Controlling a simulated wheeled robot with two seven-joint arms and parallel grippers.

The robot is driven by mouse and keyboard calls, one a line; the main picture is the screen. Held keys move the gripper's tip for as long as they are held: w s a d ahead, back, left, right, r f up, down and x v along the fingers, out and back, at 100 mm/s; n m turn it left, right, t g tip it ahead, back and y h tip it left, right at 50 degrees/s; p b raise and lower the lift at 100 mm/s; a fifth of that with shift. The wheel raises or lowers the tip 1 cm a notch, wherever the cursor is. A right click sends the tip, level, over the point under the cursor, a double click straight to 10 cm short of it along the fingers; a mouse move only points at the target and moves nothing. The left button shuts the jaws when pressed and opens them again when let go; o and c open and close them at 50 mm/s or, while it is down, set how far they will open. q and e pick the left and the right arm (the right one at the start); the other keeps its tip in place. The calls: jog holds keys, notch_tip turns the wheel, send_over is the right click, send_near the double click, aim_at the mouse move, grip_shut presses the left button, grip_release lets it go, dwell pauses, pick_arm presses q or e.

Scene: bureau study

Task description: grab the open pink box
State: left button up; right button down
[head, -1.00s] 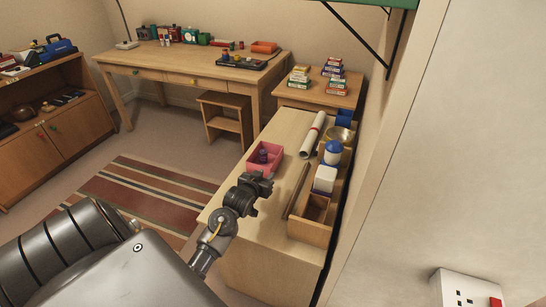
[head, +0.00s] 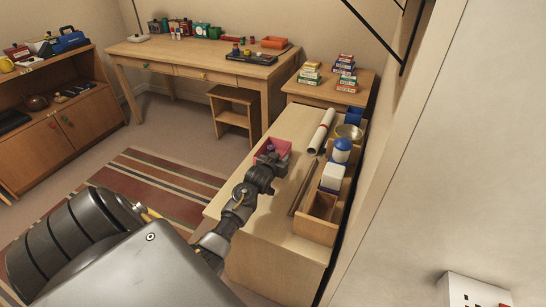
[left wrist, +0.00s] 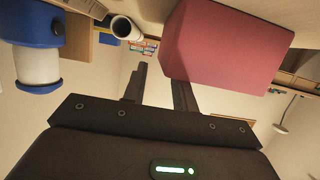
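The open pink box (head: 262,147) stands on the light wooden cabinet top in the head view, with a small dark item inside. My left gripper (head: 272,165) is at its near side and covers part of it. In the left wrist view the pink box (left wrist: 228,48) is large at the upper right. There the left gripper's fingers (left wrist: 160,80) are apart, with nothing seen held between them. One finger's tip meets the box's outline and is partly hidden; I cannot tell whether it touches. My right gripper is in neither view.
The cabinet top (head: 262,212) is bare in front.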

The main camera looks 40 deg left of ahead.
pick_arm(q)
jog(key=x, duration=0.2)
jog(key=shift+w+a+f, duration=0.15)
jog(key=shift+w, duration=0.1)
jog(key=shift+w+a, duration=0.1)
jog(key=shift+w, duration=0.2)
grip_shut()
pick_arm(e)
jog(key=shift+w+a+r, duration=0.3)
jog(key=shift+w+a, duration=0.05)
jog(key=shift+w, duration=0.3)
